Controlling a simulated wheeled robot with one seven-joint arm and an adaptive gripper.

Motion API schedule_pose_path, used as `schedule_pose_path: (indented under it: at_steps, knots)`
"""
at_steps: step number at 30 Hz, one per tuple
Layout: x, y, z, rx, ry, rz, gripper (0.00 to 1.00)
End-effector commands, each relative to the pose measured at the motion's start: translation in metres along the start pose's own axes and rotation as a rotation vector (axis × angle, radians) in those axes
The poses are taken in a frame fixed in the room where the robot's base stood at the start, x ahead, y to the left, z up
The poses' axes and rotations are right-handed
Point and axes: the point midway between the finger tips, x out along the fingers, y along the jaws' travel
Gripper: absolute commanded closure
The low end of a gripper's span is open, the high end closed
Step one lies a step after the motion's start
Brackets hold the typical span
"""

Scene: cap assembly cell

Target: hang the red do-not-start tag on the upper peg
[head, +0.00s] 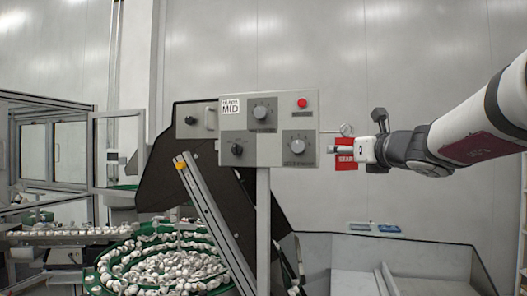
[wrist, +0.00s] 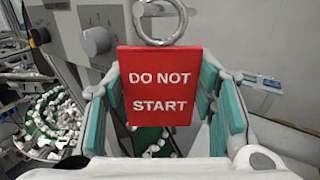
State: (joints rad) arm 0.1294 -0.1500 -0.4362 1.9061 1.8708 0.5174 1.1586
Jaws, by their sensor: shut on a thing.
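The red tag (wrist: 158,88) reads DO NOT START and hangs upright between the teal-padded fingers of my gripper (wrist: 160,110) in the wrist view. A metal ring (wrist: 160,38) stands at its top edge. In the head view the tag (head: 345,161) is just right of the grey control panel (head: 275,154), with my gripper (head: 346,149) shut on it from the right. A thin light piece (head: 328,132) runs from the panel's right edge towards the ring. I cannot tell whether it is the upper peg, or whether the ring is around it.
The panel carries a red button (head: 302,103) and several black and grey knobs, and stands on a grey post (head: 263,230). A green bowl of white caps (head: 160,268) is at the lower left. A grey bin (head: 420,258) lies below my arm. The space above my gripper is clear.

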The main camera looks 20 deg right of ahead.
Motion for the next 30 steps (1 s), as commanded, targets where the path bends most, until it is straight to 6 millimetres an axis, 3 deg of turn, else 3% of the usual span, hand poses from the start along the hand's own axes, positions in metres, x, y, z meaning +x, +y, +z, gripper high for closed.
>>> schedule_pose_path:
  at_steps: [5,6,9,20,25,30]
  knots:
    - [0.0,0.0,0.0,0.0,0.0,0.0,0.7]
    - [0.0,0.0,0.0,0.0,0.0,0.0,0.42]
    - [0.0,0.0,0.0,0.0,0.0,0.0,0.25]
    - [-0.003,0.0,0.0,0.0,0.0,0.0,0.25]
    - [-0.023,0.0,0.001,0.001,-0.002,-0.001,0.25]
    - [-0.058,0.0,0.001,0.001,-0.004,0.0,0.25]
